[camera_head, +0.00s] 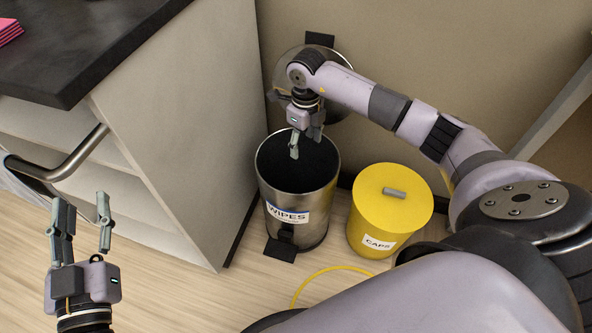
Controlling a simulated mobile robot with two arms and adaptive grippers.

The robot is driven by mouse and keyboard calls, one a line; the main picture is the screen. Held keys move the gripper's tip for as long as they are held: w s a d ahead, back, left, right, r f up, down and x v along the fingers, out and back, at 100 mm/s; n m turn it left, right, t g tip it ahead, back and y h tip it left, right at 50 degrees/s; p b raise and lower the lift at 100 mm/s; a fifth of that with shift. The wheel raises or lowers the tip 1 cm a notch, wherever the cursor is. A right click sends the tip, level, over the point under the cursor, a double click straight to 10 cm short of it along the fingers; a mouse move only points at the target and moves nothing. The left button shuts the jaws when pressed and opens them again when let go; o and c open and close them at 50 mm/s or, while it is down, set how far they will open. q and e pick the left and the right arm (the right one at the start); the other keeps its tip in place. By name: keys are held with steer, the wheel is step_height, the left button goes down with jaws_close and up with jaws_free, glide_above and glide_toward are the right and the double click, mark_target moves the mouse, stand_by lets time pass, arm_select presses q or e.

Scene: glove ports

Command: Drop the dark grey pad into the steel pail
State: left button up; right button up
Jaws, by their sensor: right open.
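The steel pail (310,217) stands open on the floor beside the cabinet, with a WIPES label on its front. Its inside is dark, and I cannot make out anything lying in it. My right gripper (304,141) points down over the pail's mouth, its fingertips at about the rim in the picture. It is open, and I see nothing between its fingers. I cannot make out a dark grey pad anywhere. My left gripper (82,208) is open and empty at the lower left, in front of the cabinet.
A yellow bin (366,232) with a lid and a CAPS label stands right of the pail. The pail's round lid (340,99) is raised behind it. A cabinet (180,120) with a dark top stands left; pink items (9,29) lie on it. A yellow cable (322,271) lies in front.

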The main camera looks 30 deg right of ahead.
step_height(320, 180, up, 12)
stand_by(0.5)
